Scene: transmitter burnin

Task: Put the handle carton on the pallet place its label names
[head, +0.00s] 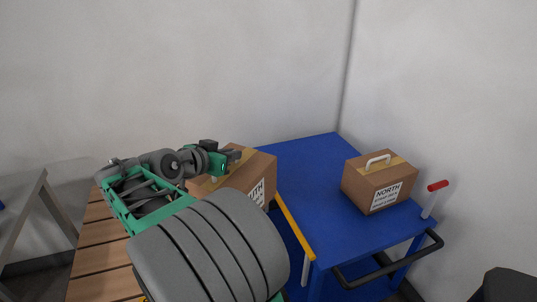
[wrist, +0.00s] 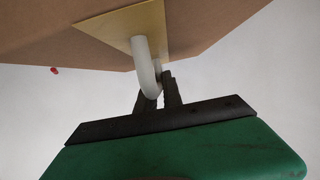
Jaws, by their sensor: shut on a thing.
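My gripper (head: 236,156) is shut on the white handle (wrist: 145,65) of a brown carton (head: 262,167). In the wrist view the dark fingers close around the handle under the carton's tan strip, and the carton (wrist: 225,18) fills the top. In the head view this carton is at the left edge of the blue cart, partly behind my arm. Its label (head: 256,193) is mostly hidden and I cannot read it. A second carton (head: 362,187) with a white handle stands on the cart; its label reads NORTH, with smaller text too fine to read.
The blue cart (head: 315,185) has a yellow bar (head: 295,226) along its left edge, a black push handle (head: 390,265) and a red-topped post (head: 437,186). A slatted wooden surface (head: 92,248) lies at left, partly behind my arm. The cart's middle is clear.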

